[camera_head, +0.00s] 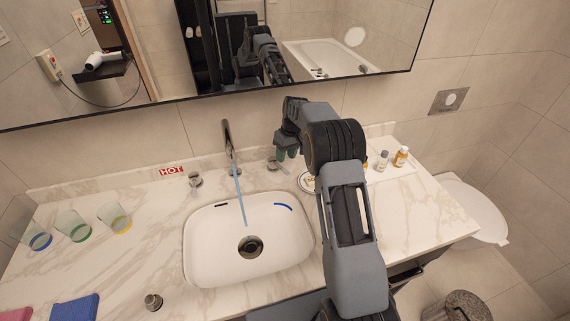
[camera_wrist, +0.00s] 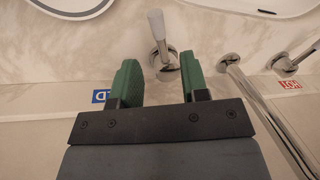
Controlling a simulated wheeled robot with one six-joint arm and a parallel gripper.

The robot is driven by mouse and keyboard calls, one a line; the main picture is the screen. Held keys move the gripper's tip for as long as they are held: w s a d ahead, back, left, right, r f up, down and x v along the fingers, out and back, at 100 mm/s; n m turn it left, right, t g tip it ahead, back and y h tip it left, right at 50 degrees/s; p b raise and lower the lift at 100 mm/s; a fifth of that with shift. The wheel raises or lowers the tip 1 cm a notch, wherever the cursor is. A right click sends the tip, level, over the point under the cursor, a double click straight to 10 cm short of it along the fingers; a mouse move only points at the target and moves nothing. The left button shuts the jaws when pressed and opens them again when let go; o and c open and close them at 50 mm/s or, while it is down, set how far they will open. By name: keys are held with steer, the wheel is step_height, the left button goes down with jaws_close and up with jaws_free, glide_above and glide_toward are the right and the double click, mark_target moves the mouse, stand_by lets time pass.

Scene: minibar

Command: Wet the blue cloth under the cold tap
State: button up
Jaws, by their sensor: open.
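The blue cloth (camera_head: 75,307) lies folded on the counter at the lower left. The cold tap (camera_head: 277,165) is right of the spout (camera_head: 229,140), and a thin blue stream of water (camera_head: 240,197) runs from the spout into the white basin (camera_head: 200,262). My gripper (camera_head: 286,153) is over the cold tap, open and empty. In the wrist view the cold tap's handle (camera_wrist: 156,24) shows between and beyond the green fingers of my gripper (camera_wrist: 160,78). I cannot tell whether they touch it. The blue cold label (camera_wrist: 100,97) is partly hidden.
The hot tap (camera_head: 195,180) has a red HOT label (camera_head: 172,170). Glasses with blue, green and yellow bases stand at the left. A pink cloth (camera_head: 17,314) lies left of the blue one. A drain plug (camera_head: 153,301) and small bottles (camera_head: 401,157) are on the counter.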

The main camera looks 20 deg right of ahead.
steer(key=shift+d+r, duration=0.15)
steer(key=shift+r, duration=0.75)
steer(key=s+a+r+m+t, duration=0.1)
steer(key=s+r, duration=0.2)
steer(key=s, duration=0.7)
steer(key=s+a+r+m+t+h, duration=0.1)
steer(key=s+r, duration=0.3)
steer(key=s, duration=0.6)
steer(key=s+a+r+m+t+h, duration=0.1)
steer(key=s+r+m+t, duration=0.1)
steer(key=s, duration=0.9)
step_height(320, 180, up, 2)
steer(key=shift+a+r+t, duration=0.15)
steer(key=shift+a+t, duration=0.25)
steer(key=shift+t, duration=0.1)
